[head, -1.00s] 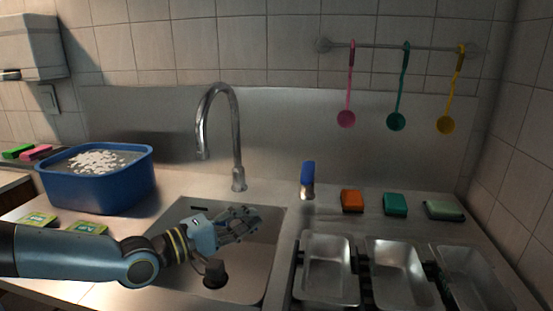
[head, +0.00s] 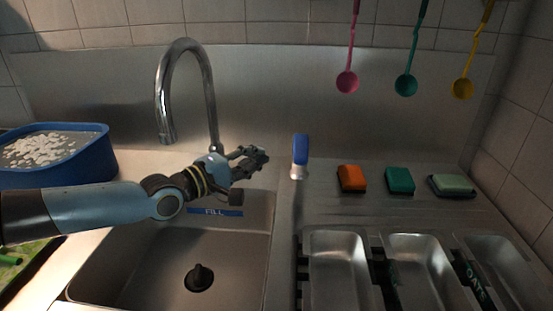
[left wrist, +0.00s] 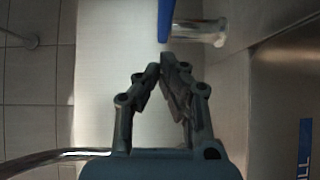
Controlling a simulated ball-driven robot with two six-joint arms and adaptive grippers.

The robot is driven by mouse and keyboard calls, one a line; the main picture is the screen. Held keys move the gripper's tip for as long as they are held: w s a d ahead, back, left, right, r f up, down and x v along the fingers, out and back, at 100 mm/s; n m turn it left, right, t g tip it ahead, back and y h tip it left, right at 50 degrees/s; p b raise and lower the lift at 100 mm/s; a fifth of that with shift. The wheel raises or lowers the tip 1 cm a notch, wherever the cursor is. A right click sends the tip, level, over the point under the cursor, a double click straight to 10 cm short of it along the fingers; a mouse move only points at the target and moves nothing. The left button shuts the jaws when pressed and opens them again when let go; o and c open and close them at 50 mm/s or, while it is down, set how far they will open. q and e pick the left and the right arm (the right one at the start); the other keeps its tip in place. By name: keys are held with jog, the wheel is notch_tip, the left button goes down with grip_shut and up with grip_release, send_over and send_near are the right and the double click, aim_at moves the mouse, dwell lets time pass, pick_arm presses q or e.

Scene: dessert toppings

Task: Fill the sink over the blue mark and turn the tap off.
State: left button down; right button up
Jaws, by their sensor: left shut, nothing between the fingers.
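The steel sink (head: 140,262) is in the lower left of the head view. Its basin shows no water that I can see, and a dark plug or drain piece (head: 199,278) is at its bottom. A blue mark reading FILL (head: 215,212) is on its back wall. The curved tap spout (head: 165,95) stands behind the sink, with no stream visible. The blue-topped tap lever (head: 300,150) stands upright to its right; its blue handle also shows in the left wrist view (left wrist: 166,18). My left gripper (head: 262,156) is shut and empty, left of the lever and apart from it. My right gripper is out of view.
A blue tub (head: 75,165) with white pieces stands at the left. Orange (head: 351,178), teal (head: 399,180) and pale green (head: 452,185) sponges lie right of the lever. Metal trays (head: 337,270) fill the lower right. Ladles (head: 347,82) hang above.

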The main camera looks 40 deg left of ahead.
aim_at(301, 148)
pick_arm(q)
jog(key=w+d, duration=0.1)
jog(key=w, duration=0.1)
jog(key=w+d, duration=0.1)
jog(key=d, duration=0.1)
jog(key=shift+w, duration=0.4)
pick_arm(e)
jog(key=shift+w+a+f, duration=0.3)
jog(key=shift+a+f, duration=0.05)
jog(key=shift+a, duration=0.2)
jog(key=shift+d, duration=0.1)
